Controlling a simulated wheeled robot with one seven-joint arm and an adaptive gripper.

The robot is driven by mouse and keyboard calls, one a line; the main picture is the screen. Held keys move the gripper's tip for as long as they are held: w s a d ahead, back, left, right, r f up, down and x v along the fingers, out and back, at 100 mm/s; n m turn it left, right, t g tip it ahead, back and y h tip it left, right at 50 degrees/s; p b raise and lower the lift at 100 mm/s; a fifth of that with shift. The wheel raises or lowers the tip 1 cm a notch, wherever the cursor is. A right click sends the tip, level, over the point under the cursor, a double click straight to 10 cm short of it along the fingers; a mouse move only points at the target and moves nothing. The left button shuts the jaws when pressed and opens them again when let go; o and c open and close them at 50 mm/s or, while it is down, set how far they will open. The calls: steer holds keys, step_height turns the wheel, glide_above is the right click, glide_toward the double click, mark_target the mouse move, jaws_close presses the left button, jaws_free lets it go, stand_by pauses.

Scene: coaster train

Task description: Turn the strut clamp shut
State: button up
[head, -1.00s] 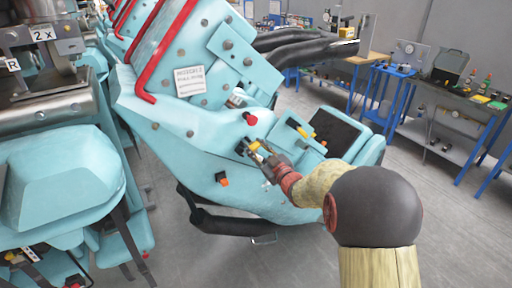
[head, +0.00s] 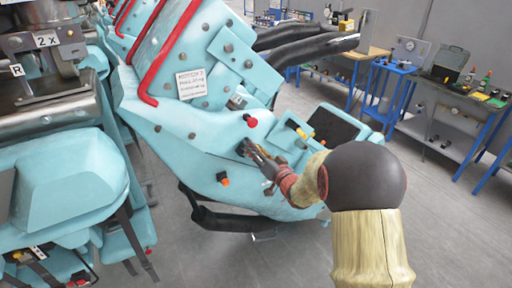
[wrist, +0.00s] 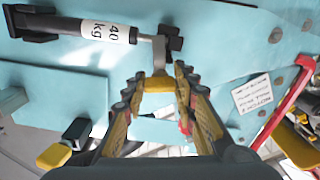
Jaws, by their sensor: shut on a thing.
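The strut (wrist: 72,28) is a dark cylinder with a white "40 kg" label, lying across the upper left of the wrist view. Its thin rod runs right to a dark end block (wrist: 171,38). The strut clamp (wrist: 158,70) shows below the rod as a grey stem with a yellow handle end. My gripper (wrist: 158,88) is shut on this yellow end, one finger on each side. In the head view my gripper (head: 262,160) reaches the side of the pale blue car body, and the clamp is mostly hidden there.
The pale blue car body (head: 190,130) fills the middle, with a red knob (head: 250,121) and an orange knob (head: 223,180) near my gripper. A black-and-yellow handle (wrist: 62,145) is at the wrist view's lower left. Workbenches (head: 450,95) stand at right; the grey floor between is clear.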

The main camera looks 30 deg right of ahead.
steer(key=shift+m+p, duration=0.4)
steer(key=shift+m, duration=0.8)
steer(key=o, duration=1.2)
steer(key=shift+c, duration=0.2)
steer(key=s, duration=1.2)
steer(key=shift+d, duration=0.2)
